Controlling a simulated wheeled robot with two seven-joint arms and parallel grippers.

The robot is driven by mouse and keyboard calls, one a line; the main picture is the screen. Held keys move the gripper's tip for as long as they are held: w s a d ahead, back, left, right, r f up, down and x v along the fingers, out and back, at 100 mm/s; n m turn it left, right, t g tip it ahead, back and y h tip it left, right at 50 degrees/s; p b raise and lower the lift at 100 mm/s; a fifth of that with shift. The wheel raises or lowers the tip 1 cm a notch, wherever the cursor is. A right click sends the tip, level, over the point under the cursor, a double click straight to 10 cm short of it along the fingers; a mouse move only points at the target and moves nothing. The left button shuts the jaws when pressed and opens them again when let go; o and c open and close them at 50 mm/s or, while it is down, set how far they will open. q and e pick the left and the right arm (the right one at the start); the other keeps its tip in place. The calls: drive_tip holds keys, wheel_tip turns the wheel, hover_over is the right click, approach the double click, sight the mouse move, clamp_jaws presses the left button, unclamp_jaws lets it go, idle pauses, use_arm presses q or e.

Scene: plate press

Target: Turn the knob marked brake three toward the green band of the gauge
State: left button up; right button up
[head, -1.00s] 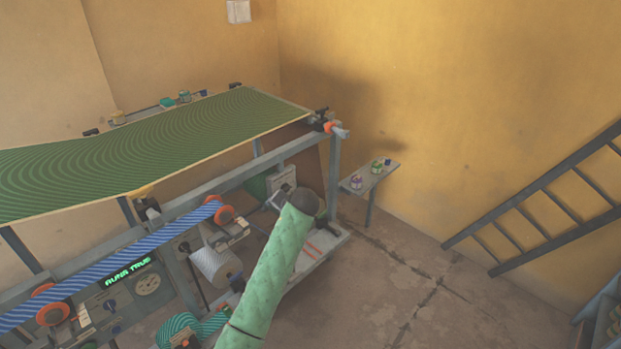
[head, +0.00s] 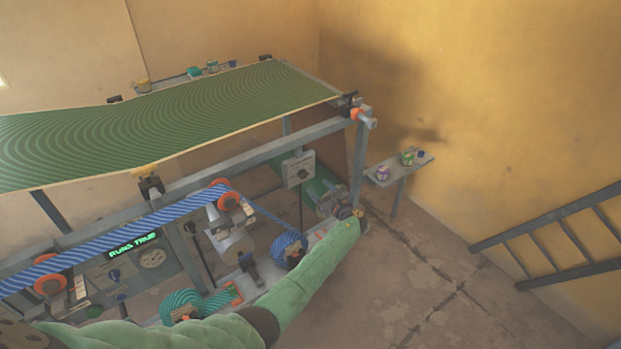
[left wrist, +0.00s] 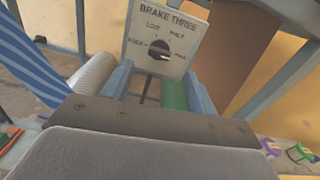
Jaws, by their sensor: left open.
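The brake three knob (left wrist: 158,50) is black, on a grey plate (left wrist: 135,40) lettered BRAKE THREE, with words around it, among them LOW and HALF. In the head view the plate (head: 290,164) stands upright under the green sheet, with its dark knob (head: 303,173). My left gripper (left wrist: 158,88) is open and empty; its two blue-grey fingers point at the plate, below the knob and apart from it. In the head view the left gripper (head: 338,205) is small, at the end of the green-sleeved arm. A pale round dial (head: 152,258) sits on the panel at left; no green band is readable.
A display reading RUNS TRUE (head: 133,245) is at left. A blue striped web (head: 120,235) runs over orange-ended rollers. A frame post (head: 358,165) stands right of the plate. A small shelf (head: 410,168) holds cans. A ladder (head: 560,235) leans at right; the floor between is clear.

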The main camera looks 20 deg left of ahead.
sight(306, 177)
use_arm(q)
drive_tip(key=shift+m, duration=0.5)
drive_tip(key=p+x, duration=0.2)
drive_tip(key=x, duration=0.5)
drive_tip(key=shift+w+a+f, duration=0.1)
drive_tip(key=shift+w+a, duration=0.15)
drive_tip(key=shift+a, duration=0.1)
use_arm(e)
drive_tip(key=shift+s+d+f, duration=0.25)
drive_tip(key=shift+s+f, duration=0.15)
drive_tip(key=shift+s, duration=0.35)
drive_tip(key=shift+s+d+f, duration=0.3)
drive_tip(key=shift+s+f, duration=0.1)
drive_tip(key=shift+s, duration=0.3)
drive_tip(key=shift+s+d+f, duration=0.25)
drive_tip(key=shift+s+f, duration=0.15)
drive_tip(key=shift+s, duration=0.35)
use_arm(q)
drive_tip(key=c, duration=1)
